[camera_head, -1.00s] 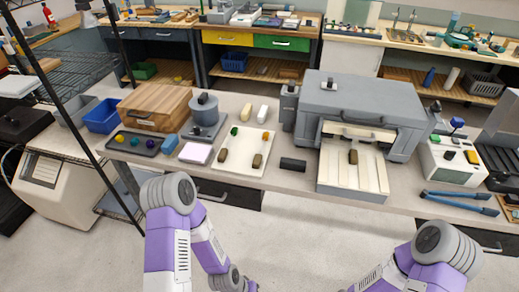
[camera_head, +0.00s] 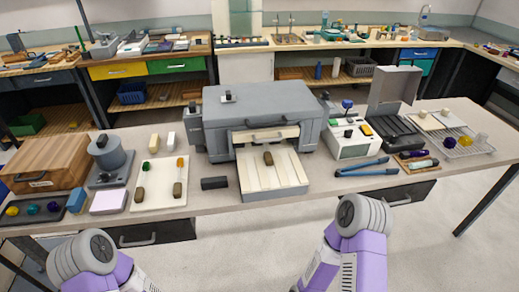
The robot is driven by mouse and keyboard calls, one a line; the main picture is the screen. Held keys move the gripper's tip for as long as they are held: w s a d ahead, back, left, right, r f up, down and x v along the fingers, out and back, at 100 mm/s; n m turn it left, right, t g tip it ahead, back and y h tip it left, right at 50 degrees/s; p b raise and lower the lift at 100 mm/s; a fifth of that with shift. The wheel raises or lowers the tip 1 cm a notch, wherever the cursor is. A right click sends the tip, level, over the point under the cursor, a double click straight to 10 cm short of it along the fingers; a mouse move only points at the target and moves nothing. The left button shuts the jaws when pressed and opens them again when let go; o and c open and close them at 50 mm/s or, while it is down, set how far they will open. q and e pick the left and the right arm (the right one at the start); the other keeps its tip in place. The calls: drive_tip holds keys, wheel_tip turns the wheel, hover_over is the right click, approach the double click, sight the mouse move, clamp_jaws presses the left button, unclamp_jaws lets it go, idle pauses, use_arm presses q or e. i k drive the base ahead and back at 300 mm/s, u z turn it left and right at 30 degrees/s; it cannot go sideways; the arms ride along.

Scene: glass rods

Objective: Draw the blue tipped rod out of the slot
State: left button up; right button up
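I cannot tell whether this piece is a rod's tip or a knob. A small wooden rack (camera_head: 405,168) to its right holds a purple piece (camera_head: 407,154) and a dark teal piece (camera_head: 424,163). A cream board (camera_head: 160,199) on the left carries pieces with a green tip (camera_head: 146,166) and an orange tip (camera_head: 180,162). Only links of my two arms show at the bottom edge; neither gripper is in view.
The grey oven (camera_head: 258,110) stands mid-bench with a cream grooved tray (camera_head: 272,183) in front. Blue-handled tongs (camera_head: 362,168) lie at the front edge. A dark cylinder (camera_head: 214,183) lies left of the tray. A wire rack (camera_head: 470,149) stands far right. The floor in front is clear.

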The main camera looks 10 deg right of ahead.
sight(268, 157)
drive_tip(key=z, duration=0.9)
drive_tip(key=i, duration=0.4)
drive_tip(key=u, duration=1.3)
